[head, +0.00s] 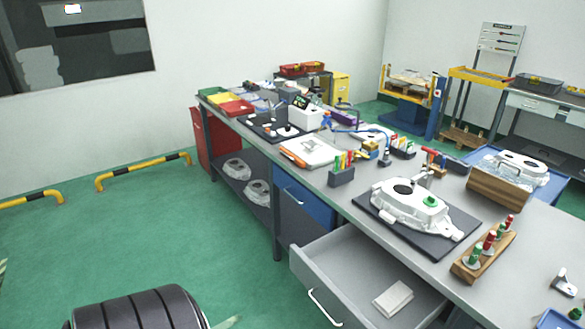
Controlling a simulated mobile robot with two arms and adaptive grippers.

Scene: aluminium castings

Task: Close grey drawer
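The grey drawer (352,270) is pulled out from under the workbench (330,203), in the lower middle of the head view. Its white bar handle (323,308) is on the front panel, facing the lower left. A flat pale block (393,299) lies inside on the drawer floor. The drawer's lower right part runs out of the picture at the bottom edge. Neither of my grippers is in view.
On the bench, a white casting (412,203) sits on a dark mat (375,213), near a wooden rack (472,270) of coloured tools. Green floor (200,235) in front is mostly free. Yellow-black barriers (140,171) stand at the left.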

